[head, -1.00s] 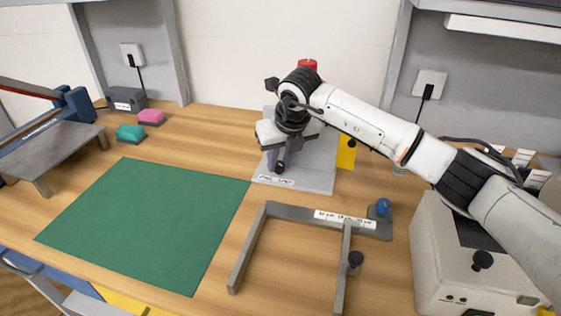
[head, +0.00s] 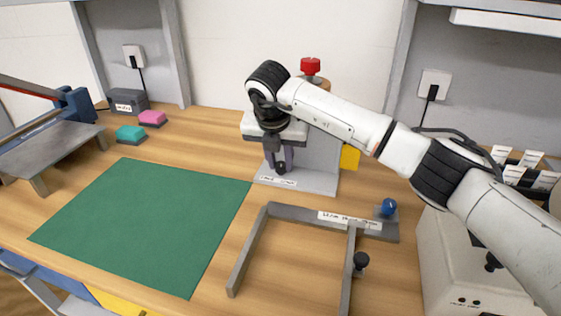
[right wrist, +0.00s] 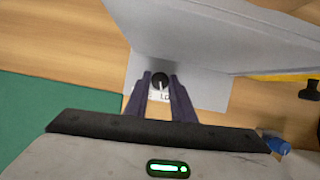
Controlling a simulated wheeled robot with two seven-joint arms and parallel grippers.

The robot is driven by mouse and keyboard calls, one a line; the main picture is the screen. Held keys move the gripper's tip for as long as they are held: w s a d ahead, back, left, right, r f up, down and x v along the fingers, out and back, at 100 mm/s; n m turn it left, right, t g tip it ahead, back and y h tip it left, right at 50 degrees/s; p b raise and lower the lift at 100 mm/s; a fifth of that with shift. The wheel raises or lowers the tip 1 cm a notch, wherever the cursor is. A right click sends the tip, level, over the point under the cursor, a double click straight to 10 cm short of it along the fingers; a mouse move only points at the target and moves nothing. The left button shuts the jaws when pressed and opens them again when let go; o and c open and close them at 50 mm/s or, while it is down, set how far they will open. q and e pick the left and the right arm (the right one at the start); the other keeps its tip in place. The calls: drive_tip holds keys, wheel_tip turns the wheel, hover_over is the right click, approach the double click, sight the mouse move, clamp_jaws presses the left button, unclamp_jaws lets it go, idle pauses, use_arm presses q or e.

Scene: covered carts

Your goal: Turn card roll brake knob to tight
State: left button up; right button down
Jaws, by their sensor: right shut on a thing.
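A black knob (head: 281,168) with a white pointer line sits low at the front of the grey card roll stand (head: 322,181). It also shows in the right wrist view (right wrist: 160,80), its pointer running toward the picture's bottom. A white label (head: 277,181) lies in front of it, too small to read fully and partly hidden by the fingers in the wrist view. My right gripper (head: 280,161) points down and is shut on the black knob, one dark finger on each side. A red knob (head: 311,67) tops the stand, whose upper part is partly hidden by my right arm. My left gripper is out of view.
A grey frame (head: 285,213) with a blue knob (head: 387,208) stands in front of the stand. A green mat (head: 145,225) lies to the left. A white machine (head: 450,275) is at right. A yellow piece (head: 350,157) sits beside the stand.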

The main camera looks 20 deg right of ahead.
drive_tip(key=shift+r, duration=0.1)
idle(0.3)
drive_tip(key=c, duration=1.8)
unclamp_jaws()
drive_tip(key=b+v, duration=0.1)
drive_tip(key=v, duration=0.9)
drive_tip(key=shift+r, duration=0.15)
drive_tip(key=shift+s+a, duration=0.1)
